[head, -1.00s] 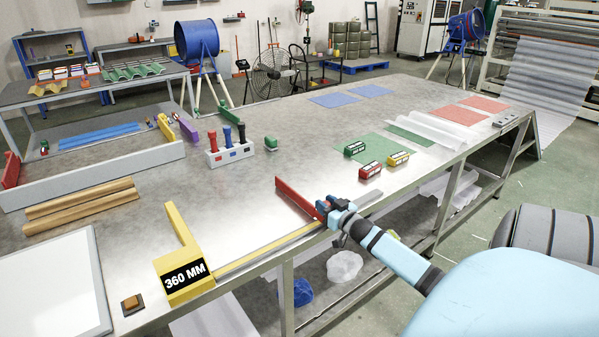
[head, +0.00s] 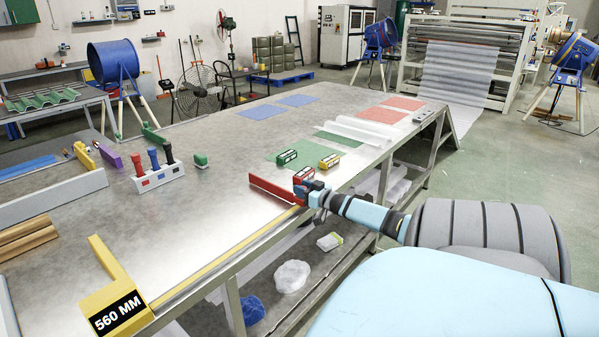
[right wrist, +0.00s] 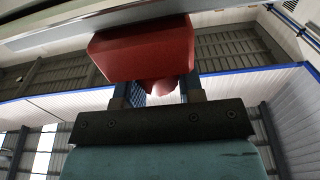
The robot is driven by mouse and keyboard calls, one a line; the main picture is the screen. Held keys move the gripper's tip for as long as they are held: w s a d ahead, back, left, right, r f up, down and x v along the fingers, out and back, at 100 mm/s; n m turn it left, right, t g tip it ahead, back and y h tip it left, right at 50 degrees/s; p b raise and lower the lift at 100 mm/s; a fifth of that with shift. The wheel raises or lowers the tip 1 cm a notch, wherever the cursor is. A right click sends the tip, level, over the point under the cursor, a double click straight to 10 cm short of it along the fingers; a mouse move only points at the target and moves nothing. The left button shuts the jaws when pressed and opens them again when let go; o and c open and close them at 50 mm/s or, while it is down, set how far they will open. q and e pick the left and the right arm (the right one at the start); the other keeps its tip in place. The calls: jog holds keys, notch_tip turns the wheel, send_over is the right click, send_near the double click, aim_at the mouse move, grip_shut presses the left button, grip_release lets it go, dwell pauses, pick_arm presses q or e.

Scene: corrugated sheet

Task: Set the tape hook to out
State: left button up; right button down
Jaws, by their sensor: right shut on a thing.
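The yellow tape body (head: 116,302) with its black label reading "560 MM" sits at the near left of the bench. A yellow tape (head: 228,258) runs from it along the bench's front edge to the red hook (head: 274,190), a long red bar lying across the bench top. My right gripper (head: 311,193) is shut on the hook at its bench-edge end. In the right wrist view the red hook part (right wrist: 140,48) is between and above the two fingers (right wrist: 158,90); its grip portion is partly hidden. My left gripper is not in view.
A white holder (head: 160,179) with colored handles stands at left. The middle bench is bare.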

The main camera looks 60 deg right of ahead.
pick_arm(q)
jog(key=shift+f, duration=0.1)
pick_arm(e)
jog(key=c, duration=1)
grip_release()
jog(key=shift+w, duration=0.1)
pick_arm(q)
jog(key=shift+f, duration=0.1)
pick_arm(e)
jog(key=shift+s+a, duration=0.15)
jog(key=shift+s, duration=0.4)
pick_arm(q)
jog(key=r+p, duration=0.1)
jog(key=p, duration=0.1)
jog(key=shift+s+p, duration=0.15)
jog(key=shift+p, duration=0.2)
pick_arm(e)
jog(key=v, duration=1.2)
jog(key=shift+s, duration=0.3)
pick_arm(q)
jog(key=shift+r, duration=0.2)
pick_arm(e)
jog(key=shift+f, duration=0.1)
